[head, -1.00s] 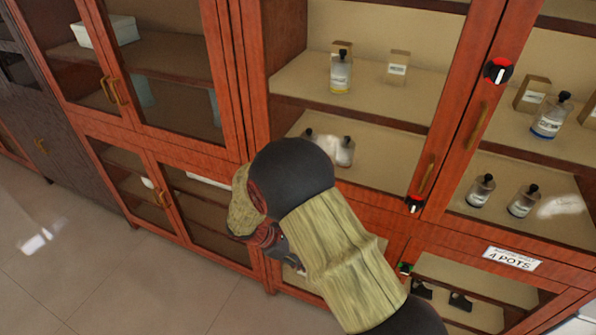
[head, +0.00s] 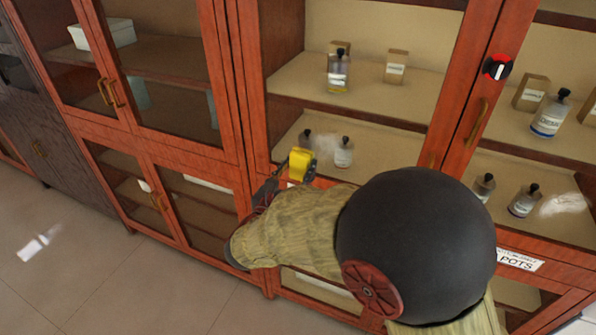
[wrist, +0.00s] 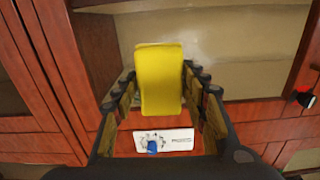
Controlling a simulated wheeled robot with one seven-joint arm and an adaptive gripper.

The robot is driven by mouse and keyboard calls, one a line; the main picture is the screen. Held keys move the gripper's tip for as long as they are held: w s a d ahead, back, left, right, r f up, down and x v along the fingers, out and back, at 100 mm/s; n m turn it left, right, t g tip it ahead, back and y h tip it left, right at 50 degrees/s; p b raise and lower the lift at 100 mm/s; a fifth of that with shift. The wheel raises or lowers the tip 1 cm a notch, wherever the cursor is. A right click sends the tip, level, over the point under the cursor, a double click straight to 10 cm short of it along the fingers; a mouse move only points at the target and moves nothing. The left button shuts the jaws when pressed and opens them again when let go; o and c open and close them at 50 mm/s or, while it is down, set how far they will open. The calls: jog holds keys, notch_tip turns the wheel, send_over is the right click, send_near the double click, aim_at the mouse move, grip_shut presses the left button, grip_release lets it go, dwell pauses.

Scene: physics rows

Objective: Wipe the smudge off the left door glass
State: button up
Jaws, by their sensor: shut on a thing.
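My gripper (head: 272,188) is shut on a yellow sponge (head: 300,163). In the wrist view the sponge (wrist: 160,85) stands out beyond the dark fingers of my gripper (wrist: 159,76). The left door glass (head: 390,110) has a red-brown wooden frame, with bottles and boxes behind it. A pale, cloudy smudge (head: 323,143) shows on its lower left part, just above and right of the sponge. The smudge shows only faintly in the wrist view (wrist: 200,48). Whether the sponge touches the glass, I cannot tell. My arm hides the lower right of this door.
The right door glass has another whitish patch (head: 563,204). A white label (head: 520,261) is below it. Another cabinet (head: 150,90) is at left, above open floor (head: 90,260).

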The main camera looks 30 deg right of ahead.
aim_at(324, 145)
jog(key=shift+b+x, duration=0.4)
jog(key=shift+x, duration=2.3)
jog(key=shift+x, duration=0.95)
